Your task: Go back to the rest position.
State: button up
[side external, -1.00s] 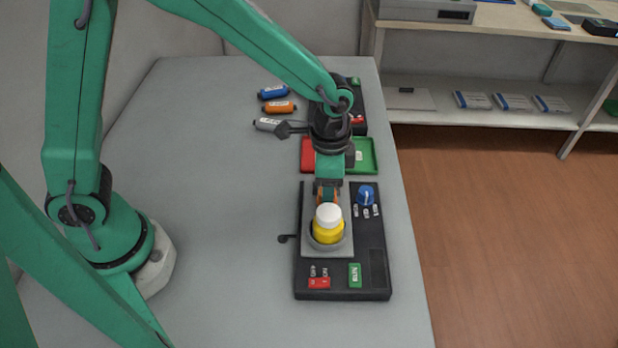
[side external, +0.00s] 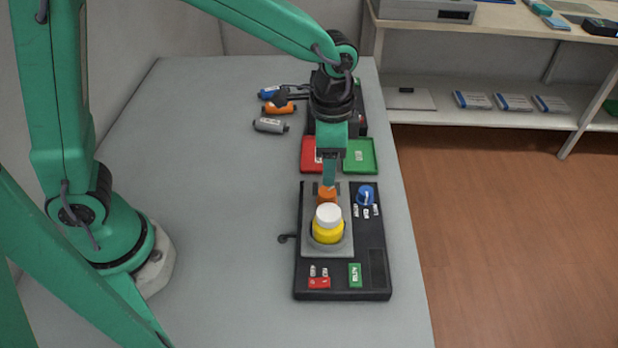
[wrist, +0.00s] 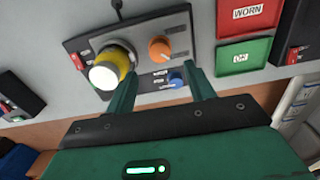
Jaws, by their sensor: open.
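My gripper (side external: 329,178) is open and empty above the black device (side external: 376,273); its two fingers (wrist: 161,79) stand wide apart in the wrist view. An orange knob (side external: 327,195) is on the device just below the fingertips and shows between and beyond them in the wrist view (wrist: 160,47). A yellow bottle-like piece with a white cap (side external: 328,224) stands upright in a round grey seat in front of it. A blue knob (side external: 366,195) is to the right. The fingers look clear of the knobs.
A red tray (side external: 309,163) and a green tray (side external: 361,163) lie behind the device. Blue (side external: 269,91), orange (side external: 285,110) and grey (side external: 270,126) cartridges lie at the back left. Another dark device is partly hidden behind my arm. The table's left middle is clear.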

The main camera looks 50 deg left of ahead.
jog(key=shift+s+a+r, duration=0.1)
jog(key=shift+a+r, duration=0.2)
jog(key=shift+r, duration=0.05)
jog(key=s+a+r+n+t, duration=0.2)
jog(key=s+a+r+n, duration=0.2)
jog(key=s+a, duration=0.3)
jog(key=s+a+r+n+t, duration=0.3)
jog(key=s+a+r+n, duration=0.2)
jog(key=a, duration=0.4)
jog(key=shift+s+a+r+t, duration=0.15)
jog(key=shift+s+r+t, duration=0.15)
jog(key=shift+s+r, duration=0.55)
